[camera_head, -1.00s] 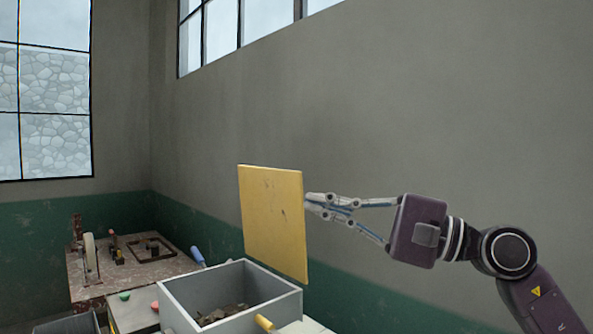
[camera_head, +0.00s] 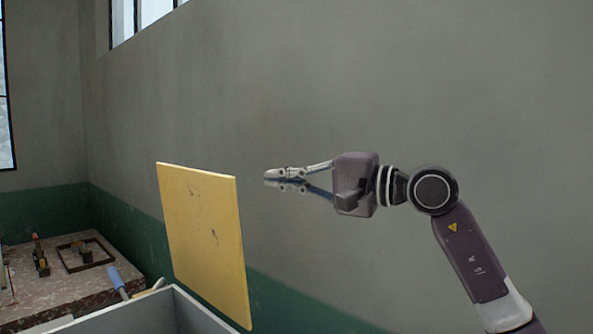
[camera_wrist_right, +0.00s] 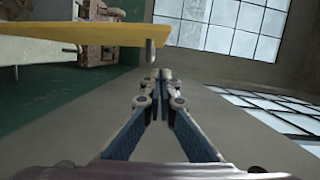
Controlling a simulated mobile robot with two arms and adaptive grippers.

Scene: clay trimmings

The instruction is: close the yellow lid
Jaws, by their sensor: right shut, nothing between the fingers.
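The yellow lid (camera_head: 203,240) stands upright at the right side of the grey box (camera_head: 150,315) in the head view, swung open. The box's lower part is cut off by the picture edge. My right gripper (camera_head: 268,177) is shut and empty, to the right of the lid's upper part and apart from it in the picture. In the right wrist view the shut fingertips (camera_wrist_right: 160,74) point past the lid's edge (camera_wrist_right: 110,32), which spans the upper left. My left gripper is not in view.
A worn bench (camera_head: 60,275) at the lower left carries small tools and a square frame (camera_head: 86,254). A blue-handled tool (camera_head: 117,281) lies beside the box. The grey wall (camera_head: 420,80) behind is bare, with green paint low down.

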